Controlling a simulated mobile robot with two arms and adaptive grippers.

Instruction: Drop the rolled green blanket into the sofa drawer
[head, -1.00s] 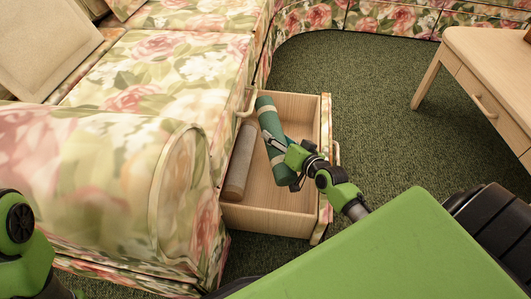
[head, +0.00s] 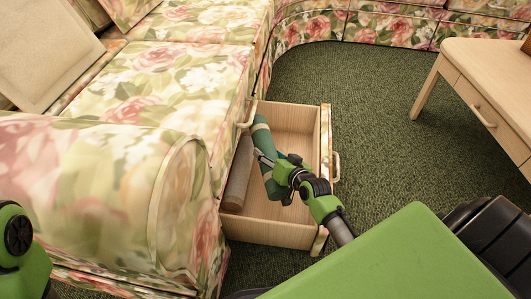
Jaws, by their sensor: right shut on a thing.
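The rolled green blanket (head: 262,138) is over the open sofa drawer (head: 270,232), slanting from upper left to lower right. My right gripper (head: 268,162) is shut on the blanket near its middle and covers part of it. The blanket's lower end reaches toward the drawer's inside; I cannot tell if it touches the drawer floor. A grey-beige roll (head: 238,175) lies along the drawer's left side, beside the blanket. My left arm shows at the left edge, but its gripper is out of view.
The floral sofa (head: 130,90) fills the left, with its rounded arm close to the drawer. A wooden table (head: 490,70) with a drawer stands at the right. Green carpet (head: 370,110) is clear between them. The right part of the sofa drawer is empty.

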